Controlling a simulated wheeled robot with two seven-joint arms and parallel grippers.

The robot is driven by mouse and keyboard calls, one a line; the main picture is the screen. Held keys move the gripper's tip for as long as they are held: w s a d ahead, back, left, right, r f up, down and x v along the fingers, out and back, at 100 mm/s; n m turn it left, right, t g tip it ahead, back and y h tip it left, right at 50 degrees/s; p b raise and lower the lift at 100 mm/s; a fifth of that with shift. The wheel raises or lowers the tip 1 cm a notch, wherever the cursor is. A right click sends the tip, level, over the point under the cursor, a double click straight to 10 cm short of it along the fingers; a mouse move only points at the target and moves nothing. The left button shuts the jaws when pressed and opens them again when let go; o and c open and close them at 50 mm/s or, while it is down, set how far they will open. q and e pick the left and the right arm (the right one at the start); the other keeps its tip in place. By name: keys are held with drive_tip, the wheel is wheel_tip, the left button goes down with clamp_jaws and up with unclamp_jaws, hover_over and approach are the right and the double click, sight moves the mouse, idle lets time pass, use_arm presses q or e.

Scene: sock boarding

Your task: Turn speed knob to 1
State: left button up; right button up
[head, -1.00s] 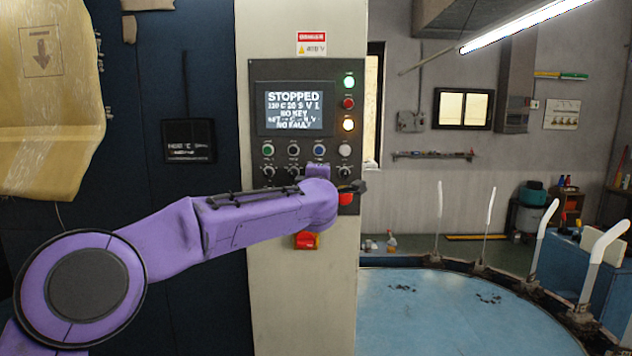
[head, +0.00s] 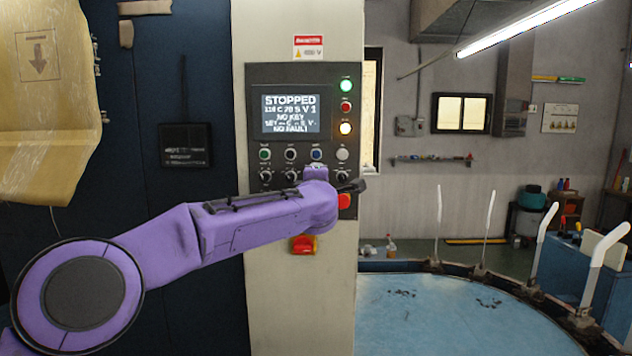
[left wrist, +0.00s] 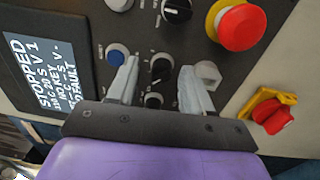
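The control panel (head: 257,145) stands at the centre of the head view. Its screen (head: 290,114) reads STOPPED, with a line ending V 1, then NO KEY and NO FAULT. Dark knobs (head: 291,176) sit in a row below coloured buttons; I cannot read their labels, so I cannot tell which is the speed knob. My left gripper (left wrist: 158,85) is open at the panel, hiding part of the knob row in the head view. In the left wrist view a black knob (left wrist: 155,99) lies between its fingers, with another (left wrist: 162,66) just beyond. Contact cannot be told. My right gripper is out of view.
A red stop button (left wrist: 241,28) and a red-and-yellow switch (left wrist: 271,115) are near the gripper. A blue button (left wrist: 117,55) is by one finger, a pale button (left wrist: 208,71) by the other. A round blue table (head: 430,310) with upright white forms is at right.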

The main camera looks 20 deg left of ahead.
use_arm(q)
drive_tip(key=shift+f, duration=0.1)
drive_tip(key=b+v, duration=0.5)
drive_tip(key=v, duration=0.5)
drive_tip(key=shift+s, duration=0.25)
